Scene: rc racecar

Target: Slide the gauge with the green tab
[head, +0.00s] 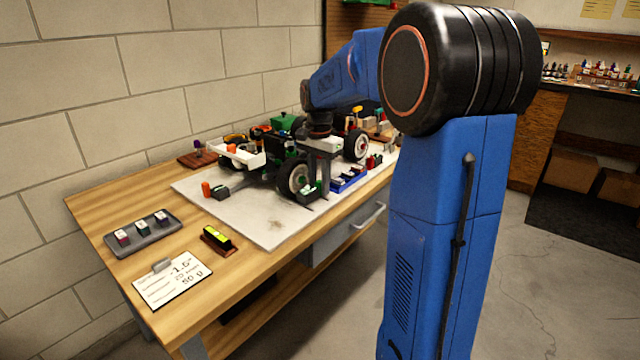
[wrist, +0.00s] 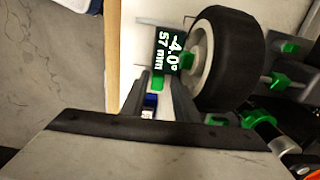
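The gauge stands beside the racecar's near wheel (head: 293,178). In the wrist view its dark display (wrist: 167,50) reads -4.0° and 57 mm. The green tab (wrist: 158,82) lies between the fingertips of my gripper (wrist: 157,88). I cannot tell whether the fingers press on it or only stand around it. In the head view my gripper (head: 322,178) points down beside the wheel, and the gauge is small and partly hidden there. The wheel also shows close to the display in the wrist view (wrist: 232,58).
The car stands on a pale board (head: 255,222). A blue tray (head: 348,181) lies right of my gripper. A grey tray (head: 143,235) with small blocks, a yellow-green display (head: 217,237) and a card (head: 172,281) reading -1.5° are on the wooden bench at left.

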